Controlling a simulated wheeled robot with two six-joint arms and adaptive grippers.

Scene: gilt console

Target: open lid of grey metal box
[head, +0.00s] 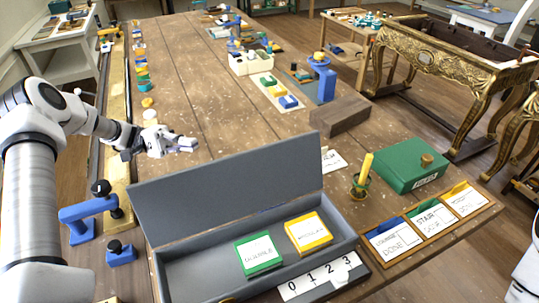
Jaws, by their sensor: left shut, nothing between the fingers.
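The grey metal box (180,285) stands at the near edge of the wooden table. Its lid (228,190) is raised and stands up at the back, tilted a little, so the inside shows. Inside lie a green-framed card (258,252) and a yellow-framed card (308,233). My left gripper (188,145) is shut and empty. It hangs over the table behind the lid, to the upper left, apart from the box. My right gripper is out of the picture; only a bit of white arm shows at the lower right edge.
A white number strip (322,277) lies along the box's front right. Right of the box are a yellow candle (364,168), a green box (410,165) and a card tray (428,224). Blue clamps (88,216) stand at left. A brown block (340,115) lies behind. Mid-table planks are clear.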

